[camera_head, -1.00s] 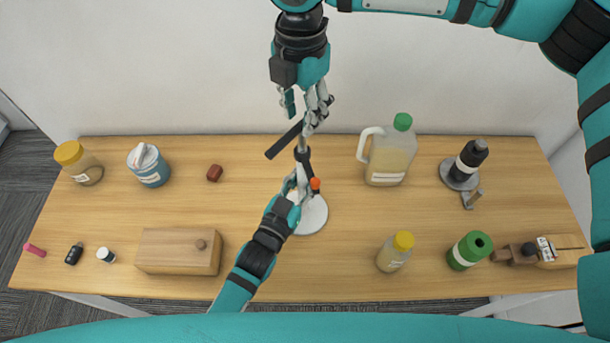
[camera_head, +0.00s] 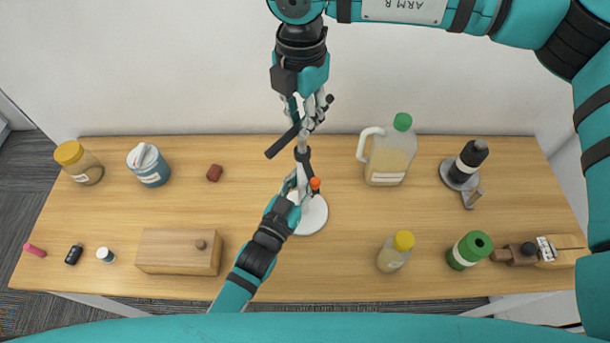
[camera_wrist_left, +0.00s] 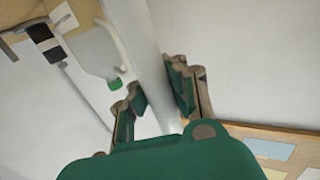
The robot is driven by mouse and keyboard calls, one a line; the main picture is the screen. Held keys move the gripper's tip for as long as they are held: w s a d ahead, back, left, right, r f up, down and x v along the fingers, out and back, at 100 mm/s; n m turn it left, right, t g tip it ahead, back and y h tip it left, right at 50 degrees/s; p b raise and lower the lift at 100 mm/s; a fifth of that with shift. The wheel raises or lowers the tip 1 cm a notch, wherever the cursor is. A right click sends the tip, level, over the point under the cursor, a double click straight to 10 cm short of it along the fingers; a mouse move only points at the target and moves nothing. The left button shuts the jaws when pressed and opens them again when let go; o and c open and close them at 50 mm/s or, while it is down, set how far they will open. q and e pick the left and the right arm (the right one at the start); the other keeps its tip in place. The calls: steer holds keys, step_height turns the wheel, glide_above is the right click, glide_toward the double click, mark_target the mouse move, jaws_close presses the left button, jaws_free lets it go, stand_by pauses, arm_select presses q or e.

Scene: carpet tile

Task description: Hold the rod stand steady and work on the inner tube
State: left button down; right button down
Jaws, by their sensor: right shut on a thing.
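The rod stand has a white round base (camera_head: 312,219) on the table and a tall upright tube rising towards the camera, with a dark collar. An orange knob (camera_head: 315,184) shows beside it. My left gripper (camera_head: 298,188) is closed around the stand's lower tube; in the left wrist view the pale tube (camera_wrist_left: 158,75) runs between both finger pads. A black crossbar (camera_head: 284,141) sits slanted at the top of the stand. My right gripper (camera_head: 309,112) comes from above and is shut on the top part at this bar. The fingers hide most of the inner tube.
A jug with a green cap (camera_head: 389,157) stands right of the stand. A wooden box (camera_head: 178,252) lies at front left. The table between box and back tubs is mostly clear.

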steer(key=shift+r, duration=2.6)
steer(key=shift+w+r, duration=0.1)
steer(key=shift+r, duration=2.05)
steer(key=c, duration=1.7)
jaws_free()
steer(key=shift+r, duration=0.15)
steer(key=o, duration=0.3)
steer(key=shift+o, duration=0.2)
steer(key=shift+r, duration=2.95)
